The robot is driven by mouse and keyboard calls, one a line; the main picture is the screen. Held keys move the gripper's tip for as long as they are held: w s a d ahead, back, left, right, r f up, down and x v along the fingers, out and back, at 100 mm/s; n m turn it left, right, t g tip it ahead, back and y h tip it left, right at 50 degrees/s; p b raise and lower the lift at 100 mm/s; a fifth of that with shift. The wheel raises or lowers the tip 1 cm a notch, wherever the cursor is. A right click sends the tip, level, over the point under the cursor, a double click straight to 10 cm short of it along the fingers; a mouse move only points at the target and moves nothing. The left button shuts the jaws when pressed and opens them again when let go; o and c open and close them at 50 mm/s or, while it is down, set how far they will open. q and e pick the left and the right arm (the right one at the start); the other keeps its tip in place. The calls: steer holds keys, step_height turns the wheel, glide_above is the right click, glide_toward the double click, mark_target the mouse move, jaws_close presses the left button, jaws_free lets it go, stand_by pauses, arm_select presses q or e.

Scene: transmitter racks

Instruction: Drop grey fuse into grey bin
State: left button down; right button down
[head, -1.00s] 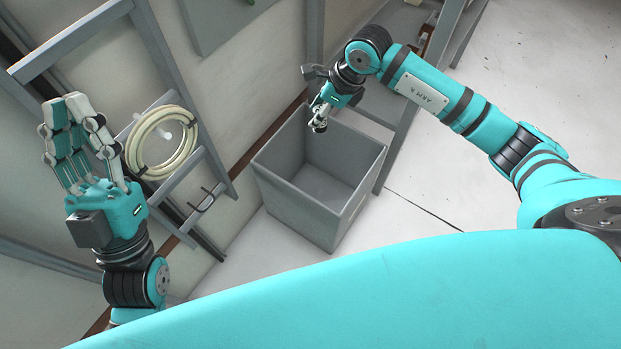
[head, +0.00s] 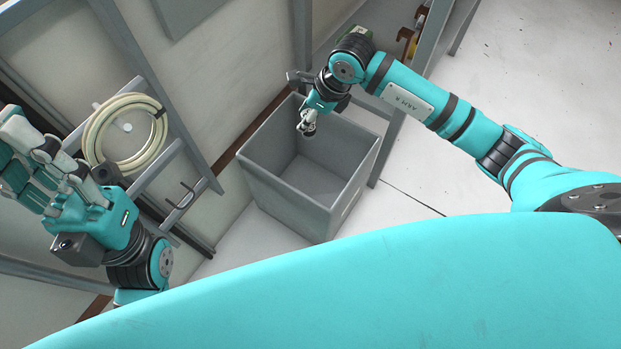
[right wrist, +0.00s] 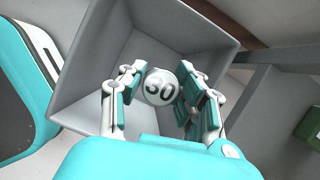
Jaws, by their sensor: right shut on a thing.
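The grey bin (head: 345,200) stands open on the floor in the middle of the head view, and it fills much of the right wrist view (right wrist: 75,105). My right gripper (head: 307,128) is over the bin, near its back rim. In the right wrist view its fingers are shut on the grey fuse (right wrist: 160,87), whose round end is marked "30". The fuse hangs above the bin's opening, and the fingers hide its sides. My left gripper (head: 40,165) is at the left of the head view, with its fingers spread and nothing seen in them.
A coiled cream hose (head: 95,150) hangs on a grey rack frame at the left. A grey rack post (head: 385,150) stands close to the bin's right side. Bare floor (head: 440,190) lies to the right.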

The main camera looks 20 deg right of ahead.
steer(key=c, duration=0.9)
jaws_free()
steer(key=shift+o, duration=0.2)
steer(key=v, duration=1.2)
steer(key=shift+a, duration=0.1)
